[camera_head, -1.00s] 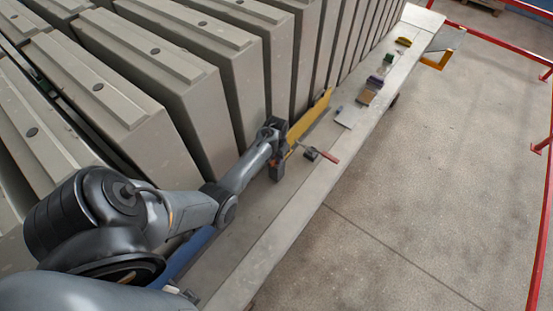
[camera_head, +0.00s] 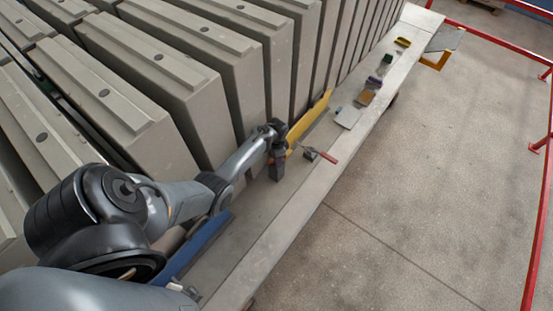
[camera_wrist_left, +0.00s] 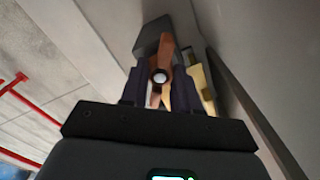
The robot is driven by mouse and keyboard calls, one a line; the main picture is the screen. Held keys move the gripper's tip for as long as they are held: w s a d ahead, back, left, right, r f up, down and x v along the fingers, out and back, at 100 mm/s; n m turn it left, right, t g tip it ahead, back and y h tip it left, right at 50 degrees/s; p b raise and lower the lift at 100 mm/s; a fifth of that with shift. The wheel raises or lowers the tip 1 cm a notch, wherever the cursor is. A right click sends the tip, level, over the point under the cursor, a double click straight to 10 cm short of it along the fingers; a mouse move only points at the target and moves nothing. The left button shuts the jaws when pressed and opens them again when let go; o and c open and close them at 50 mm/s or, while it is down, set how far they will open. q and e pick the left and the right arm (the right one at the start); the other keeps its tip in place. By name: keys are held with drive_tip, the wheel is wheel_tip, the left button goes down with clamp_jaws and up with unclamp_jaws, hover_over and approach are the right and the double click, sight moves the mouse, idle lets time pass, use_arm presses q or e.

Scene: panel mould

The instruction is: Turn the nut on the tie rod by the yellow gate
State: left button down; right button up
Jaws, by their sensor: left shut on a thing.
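My left gripper (camera_head: 281,152) is at the side of the concrete panels, at the near end of the yellow gate (camera_head: 310,122). In the left wrist view its two dark fingers (camera_wrist_left: 160,88) stand on either side of a copper-coloured winged nut (camera_wrist_left: 166,52) and are shut on it. The round pale end of the tie rod (camera_wrist_left: 160,76) shows at the nut's centre. A yellow part (camera_wrist_left: 197,82) shows just right of the fingers, with a dark grey block (camera_wrist_left: 150,38) behind the nut. In the head view the gripper hides the nut. My right gripper is out of view.
A red-handled tool (camera_head: 328,157) lies on the ledge (camera_head: 270,215) right of the gripper. Farther along are a light plate (camera_head: 347,117) and several small items. Concrete panels (camera_head: 190,95) wall the left; open floor lies right.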

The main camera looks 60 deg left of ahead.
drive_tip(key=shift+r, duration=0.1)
use_arm(q)
drive_tip(key=shift+r+m+p, duration=0.1)
drive_tip(key=shift+m+p, duration=0.2)
drive_tip(key=shift+m, duration=1.4)
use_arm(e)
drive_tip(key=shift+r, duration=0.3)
